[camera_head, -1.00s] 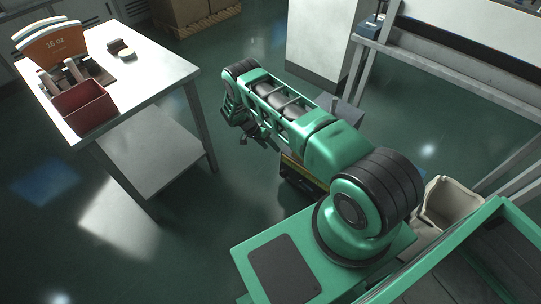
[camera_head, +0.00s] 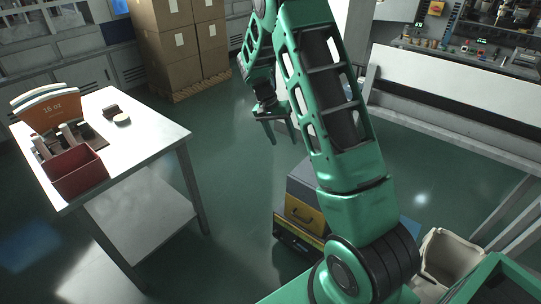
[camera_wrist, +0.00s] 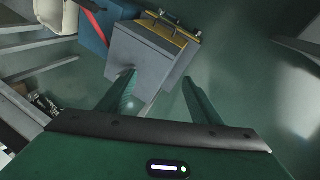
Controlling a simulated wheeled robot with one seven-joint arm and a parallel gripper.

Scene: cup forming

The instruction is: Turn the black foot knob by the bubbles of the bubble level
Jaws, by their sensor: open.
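My gripper (camera_head: 276,128) hangs over the floor in the head view, right of the steel table. Its two fingers are spread and nothing is between them. In the wrist view my gripper (camera_wrist: 160,95) is also open, with floor and a grey cabinet (camera_wrist: 148,62) beyond the fingertips. I cannot make out a black foot knob or a bubble level in either view.
Stacked cartons (camera_head: 170,50) stand behind. A white-topped bench (camera_head: 455,80) is at right. A beige bin (camera_head: 447,255) stands near me.

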